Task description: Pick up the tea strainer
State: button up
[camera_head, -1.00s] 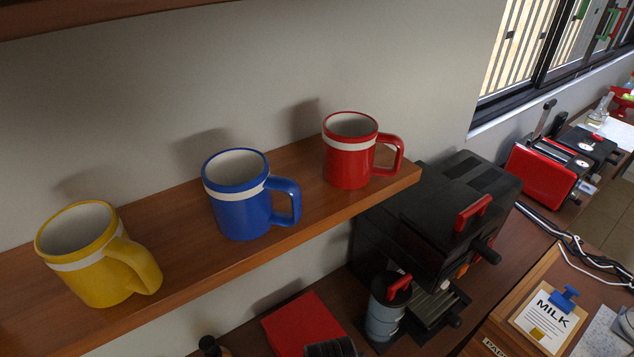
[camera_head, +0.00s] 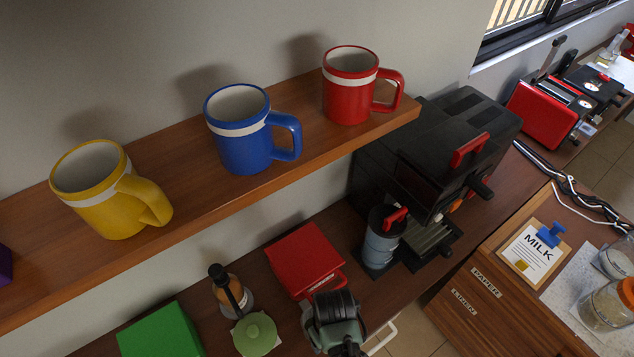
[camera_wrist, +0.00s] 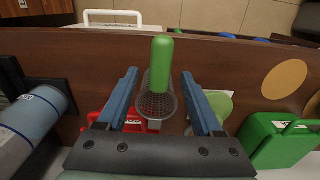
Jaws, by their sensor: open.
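The tea strainer, with a green handle and a grey mesh bowl (camera_wrist: 157,104), shows in the middle of the wrist view. It lies on the wooden counter, its handle pointing towards the counter's edge. My gripper (camera_wrist: 160,80) is open, with one blue finger on each side of the strainer in this view. The fingers look apart from it; how high they are above it is hard to tell. In the head view my gripper's wrist part (camera_head: 335,310) is at the bottom, and I cannot make out the strainer there.
A red box (camera_head: 305,258), a bottle (camera_head: 232,292), a light green round lid (camera_head: 255,333) and a green box (camera_head: 160,332) stand nearby. A grey canister (camera_head: 379,245) and black coffee machine (camera_head: 445,165) are at right. The shelf (camera_head: 300,165) holds yellow, blue and red mugs.

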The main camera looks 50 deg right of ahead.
jog(key=shift+f, duration=1.55)
grip_shut()
